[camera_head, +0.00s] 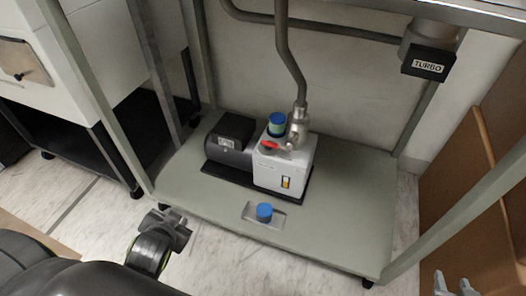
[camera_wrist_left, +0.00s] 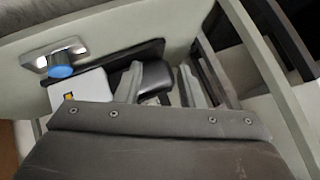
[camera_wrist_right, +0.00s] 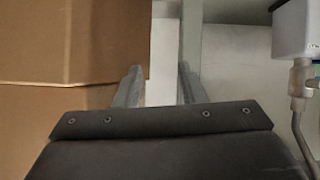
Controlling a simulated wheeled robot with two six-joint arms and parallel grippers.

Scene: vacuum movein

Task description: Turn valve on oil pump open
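The oil pump (camera_head: 284,172) is a white box with a black motor (camera_head: 228,140) on the low shelf in the head view. A red valve handle (camera_head: 268,145) is on its top, beside a metal pipe fitting (camera_head: 298,125) and a blue-capped bottle (camera_head: 277,122). The pump also shows partly in the left wrist view (camera_wrist_left: 88,88) and at the right edge of the right wrist view (camera_wrist_right: 296,28). My left gripper (camera_wrist_left: 160,82) is open and empty, apart from the pump. My right gripper (camera_head: 452,285) is open and empty, low at the right, away from the pump.
A blue knob or cap (camera_head: 264,211) sits on a small metal plate in front of the pump. The green shelf (camera_head: 345,215) has grey frame posts at its corners. A bent pipe (camera_head: 285,45) rises from the fitting. A box marked TURBO (camera_head: 428,63) hangs at upper right. Brown panels stand at the right.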

